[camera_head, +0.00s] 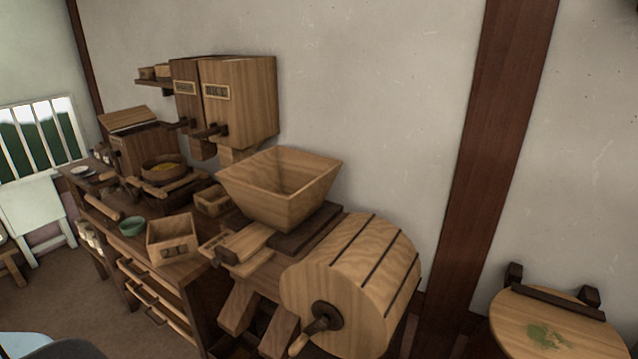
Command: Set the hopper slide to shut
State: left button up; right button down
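The hopper (258,198) is an open, square wooden funnel that narrows downward, and it sits on a dark wooden base (305,232). It looks empty, though part of its inside is hidden. A flat, light wooden piece (246,241) sticks out at the lower left below the hopper. It may be the slide, but I cannot tell for sure or read its setting. Neither of my grippers shows clearly in the head view.
A large wooden drum with a crank handle (372,262) stands right of the hopper. A small open wooden box (172,248) and a green bowl (132,226) stand to the left. Two wooden wall bins (238,105) hang behind. A round wooden lid (545,322) is at the lower right.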

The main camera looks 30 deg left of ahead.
aim_at(242, 245)
jog(key=u, duration=1.55)
